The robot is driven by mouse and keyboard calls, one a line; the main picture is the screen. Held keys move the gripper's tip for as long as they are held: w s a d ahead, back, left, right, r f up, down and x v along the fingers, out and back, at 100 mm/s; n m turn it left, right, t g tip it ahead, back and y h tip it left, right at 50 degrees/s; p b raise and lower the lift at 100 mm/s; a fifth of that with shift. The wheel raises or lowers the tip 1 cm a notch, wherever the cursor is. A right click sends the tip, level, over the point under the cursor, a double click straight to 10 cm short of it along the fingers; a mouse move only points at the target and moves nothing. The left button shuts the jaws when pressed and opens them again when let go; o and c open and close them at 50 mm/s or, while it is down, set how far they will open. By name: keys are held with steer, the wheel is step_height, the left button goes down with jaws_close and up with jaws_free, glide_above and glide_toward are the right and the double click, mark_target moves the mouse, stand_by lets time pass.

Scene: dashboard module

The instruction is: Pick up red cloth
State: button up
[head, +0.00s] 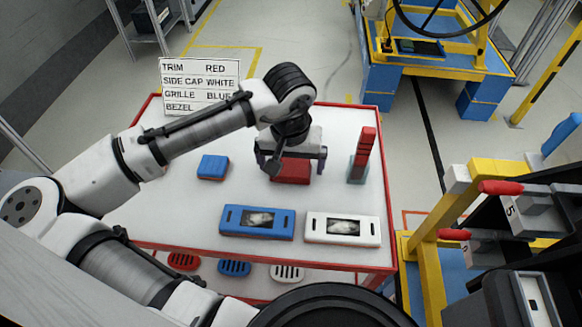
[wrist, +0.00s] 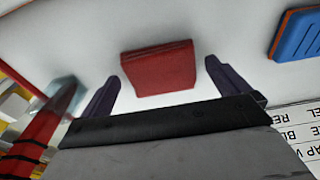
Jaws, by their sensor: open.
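The red cloth (head: 291,171) is a small folded block lying on the white table top. In the head view my gripper hides part of it. In the wrist view the red cloth (wrist: 158,68) lies between the two dark fingers, with white table showing on both sides of it. My gripper (head: 292,166) is open, pointing down over the cloth. It also shows in the wrist view (wrist: 160,85), with a finger at each side and neither touching the cloth there. I cannot tell the exact height of the fingertips.
A blue block (head: 213,167) lies to the left. A red upright tool (head: 363,156) stands close on the right. A blue panel (head: 257,222) and a white panel (head: 343,229) lie in front. A sign (head: 200,84) stands at the back. The table (head: 170,215) has a red rim.

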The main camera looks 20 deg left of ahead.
mark_target(291, 167)
steer(key=c, duration=0.9)
steer(key=shift+r, duration=0.15)
steer(key=shift+c, duration=0.2)
step_height(291, 167, up, 20)
steer(key=b, duration=0.1)
